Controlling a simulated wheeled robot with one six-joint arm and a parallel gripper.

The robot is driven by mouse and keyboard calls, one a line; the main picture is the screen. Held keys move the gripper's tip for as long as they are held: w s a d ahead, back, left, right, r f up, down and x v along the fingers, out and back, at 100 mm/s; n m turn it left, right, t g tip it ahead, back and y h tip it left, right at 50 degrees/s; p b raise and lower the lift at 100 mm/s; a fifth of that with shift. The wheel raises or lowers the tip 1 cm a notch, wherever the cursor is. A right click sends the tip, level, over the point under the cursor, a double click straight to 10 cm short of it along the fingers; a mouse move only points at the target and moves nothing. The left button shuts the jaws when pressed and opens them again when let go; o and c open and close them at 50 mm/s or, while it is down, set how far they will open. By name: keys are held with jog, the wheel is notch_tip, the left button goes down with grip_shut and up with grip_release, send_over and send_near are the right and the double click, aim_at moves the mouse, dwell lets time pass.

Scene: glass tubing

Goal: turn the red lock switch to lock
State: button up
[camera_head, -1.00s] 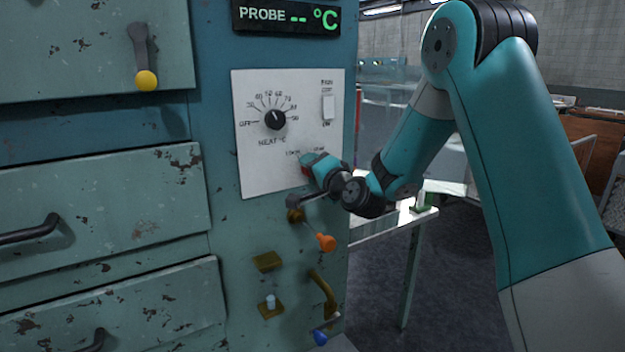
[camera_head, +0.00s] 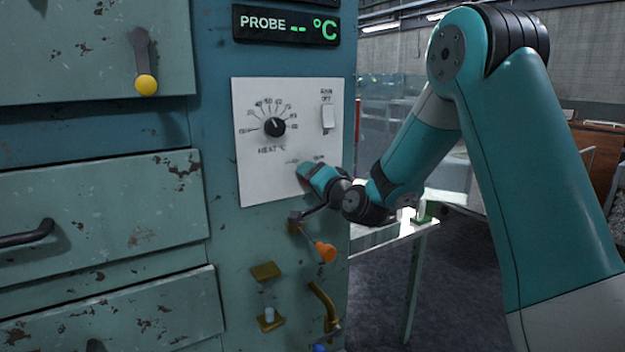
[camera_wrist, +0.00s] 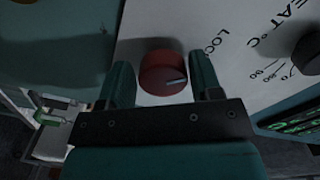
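The red lock switch (camera_wrist: 163,72) is a round knob with a pale pointer mark, seen in the wrist view between my two fingers. In the head view my gripper (camera_head: 306,172) is at the lower right of the white panel (camera_head: 255,175) and hides the knob.
The panel also has a black heat dial (camera_head: 275,127) and a white rocker switch (camera_head: 327,116). Below my gripper are an orange-knobbed lever (camera_head: 325,252) and brass fittings (camera_head: 266,271). Drawers (camera_head: 100,215) are on the left, and a white table (camera_head: 390,240) is behind my arm.

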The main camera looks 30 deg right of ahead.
jog(key=shift+o, duration=1)
jog(key=shift+r, duration=0.1)
jog(key=s+b, duration=1.2)
jog(key=s, duration=0.5)
jog(key=shift+s+d, duration=0.2)
jog(key=shift+d, duration=0.2)
